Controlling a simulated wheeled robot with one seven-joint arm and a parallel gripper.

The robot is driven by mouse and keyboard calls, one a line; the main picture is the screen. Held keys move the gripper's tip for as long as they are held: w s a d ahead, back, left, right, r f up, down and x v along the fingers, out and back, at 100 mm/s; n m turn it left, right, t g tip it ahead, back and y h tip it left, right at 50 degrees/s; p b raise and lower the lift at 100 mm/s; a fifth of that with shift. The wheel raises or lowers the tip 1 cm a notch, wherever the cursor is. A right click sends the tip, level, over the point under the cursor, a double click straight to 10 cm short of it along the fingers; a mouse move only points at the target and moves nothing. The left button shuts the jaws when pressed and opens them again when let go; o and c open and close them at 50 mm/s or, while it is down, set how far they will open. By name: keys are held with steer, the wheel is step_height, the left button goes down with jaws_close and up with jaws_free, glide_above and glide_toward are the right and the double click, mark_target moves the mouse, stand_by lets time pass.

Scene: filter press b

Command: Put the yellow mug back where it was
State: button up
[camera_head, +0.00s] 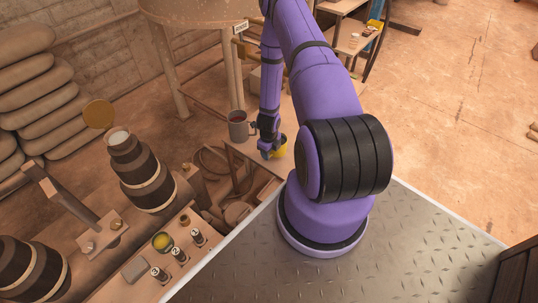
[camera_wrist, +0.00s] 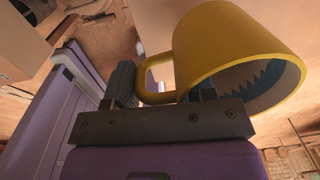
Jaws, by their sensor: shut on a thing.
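The yellow mug (camera_wrist: 215,50) is large in the wrist view, its open mouth facing right and its inside dark with a jagged blue pattern. Its looped handle (camera_wrist: 150,82) is on the left, at the jaws of my gripper (camera_wrist: 160,92). My gripper is shut on the mug at the handle side; the exact contact is partly hidden.
A grey mug-like pot (camera_head: 238,126) stands close to the left of my gripper. A shelf (camera_head: 350,35) stands at the back. Open floor (camera_head: 460,110) lies right.

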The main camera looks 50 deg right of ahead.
steer(key=shift+w+d, duration=0.3)
steer(key=shift+w, duration=0.15)
steer(key=shift+f, duration=1.8)
steer(key=o, duration=1.3)
steer(key=shift+f, duration=0.1)
step_height(320, 180, up, 12)
steer(key=shift+a+r, duration=0.15)
